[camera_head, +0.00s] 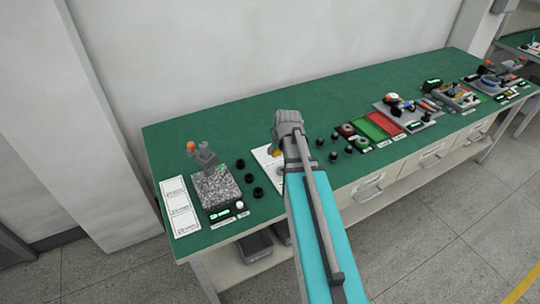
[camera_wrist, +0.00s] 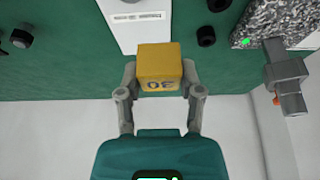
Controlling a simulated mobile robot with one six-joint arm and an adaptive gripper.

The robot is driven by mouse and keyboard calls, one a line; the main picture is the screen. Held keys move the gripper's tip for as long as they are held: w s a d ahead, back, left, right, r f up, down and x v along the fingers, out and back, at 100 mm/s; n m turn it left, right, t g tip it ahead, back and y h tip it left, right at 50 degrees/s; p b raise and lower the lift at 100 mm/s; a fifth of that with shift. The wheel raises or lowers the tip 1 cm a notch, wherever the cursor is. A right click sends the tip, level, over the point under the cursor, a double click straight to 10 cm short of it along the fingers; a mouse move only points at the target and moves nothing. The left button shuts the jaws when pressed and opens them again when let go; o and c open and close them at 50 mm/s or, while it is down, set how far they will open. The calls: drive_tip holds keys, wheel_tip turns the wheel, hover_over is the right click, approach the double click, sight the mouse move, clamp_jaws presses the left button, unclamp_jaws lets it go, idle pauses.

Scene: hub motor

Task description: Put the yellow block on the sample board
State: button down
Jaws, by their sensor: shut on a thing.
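The yellow block (camera_wrist: 160,62), with a dark number on one face, is between the fingers of my gripper (camera_wrist: 160,88) in the wrist view. The gripper is shut on it. A white board (camera_wrist: 125,28) with a printed label lies just beyond the block in that picture. I cannot tell whether the block touches the board. A white card with three marked sections (camera_head: 180,209) lies at the bench's left end. Neither is readable as the sample board.
A speckled stone plate (camera_head: 214,189) with a grey stand (camera_head: 204,155) is left of the white board. Several black round parts (camera_head: 257,192) stand between them. Green and red trays (camera_head: 368,127) lie to the right. The back of the green bench (camera_head: 215,125) is clear.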

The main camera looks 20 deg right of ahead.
drive_tip(key=b, duration=0.4)
approach(269, 157)
drive_tip(key=w+b, duration=0.2)
drive_tip(key=w+f+b, duration=0.1)
drive_tip(key=w+b, duration=0.1)
drive_tip(key=shift+f, duration=0.2)
drive_tip(key=shift+w+d+f+b, duration=0.1)
drive_tip(key=shift+w+f+b, duration=0.35)
drive_tip(key=shift+f+b, duration=0.05)
drive_tip(key=shift+w+d+f+b, duration=0.15)
drive_tip(key=shift+w+f+b, duration=0.35)
drive_tip(key=shift+f+b, duration=0.25)
drive_tip(key=shift+s+f+b, duration=0.1)
drive_tip(key=shift+f+b, duration=1.15)
drive_tip(key=shift+f, duration=0.15)
drive_tip(key=shift+c, duration=1.3)
unclamp_jaws()
